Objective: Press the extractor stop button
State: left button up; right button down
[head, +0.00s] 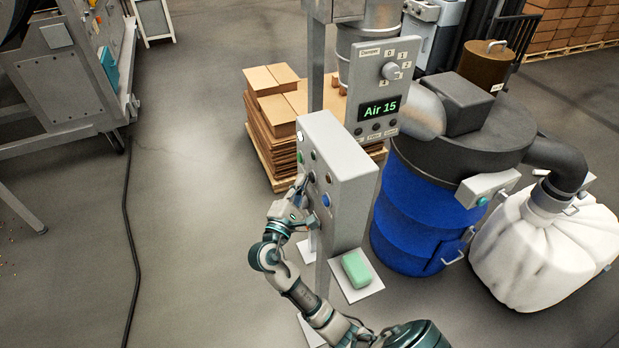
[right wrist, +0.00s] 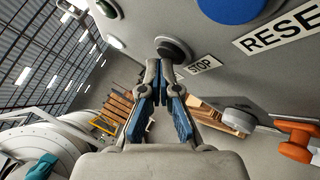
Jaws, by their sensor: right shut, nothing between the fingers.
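A grey control box (head: 352,170) on a post stands in the middle of the head view, with several buttons on its left-facing side. In the right wrist view a dark round button (right wrist: 173,47) sits beside a STOP label (right wrist: 203,66). My right gripper (head: 303,182) is at the button side of the box. In the right wrist view its fingers are shut and empty, with the tips (right wrist: 163,68) at the dark button's lower edge. They partly cover the button, and I cannot tell whether they touch it. My left gripper is out of view.
A blue button (right wrist: 232,6) with a RESET label is close to the STOP button. An Air 15 display panel (head: 384,80) stands behind the box. A blue drum (head: 405,225) and white bag (head: 545,255) are at right. The floor at left is mostly clear, with a cable (head: 128,230).

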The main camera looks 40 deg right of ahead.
jog(key=shift+s+d, duration=0.1)
jog(key=shift+d, duration=0.15)
dwell(0.3)
jog(key=shift+a, duration=0.2)
jog(key=shift+w+a, duration=0.2)
jog(key=shift+a, duration=0.45)
jog(key=shift+w+a, duration=0.2)
jog(key=shift+a, duration=0.65)
jog(key=shift+w+a, duration=0.15)
jog(key=shift+a, duration=0.7)
jog(key=shift+w+a, duration=0.2)
jog(key=shift+a, duration=0.65)
jog(key=shift+d, duration=0.1)
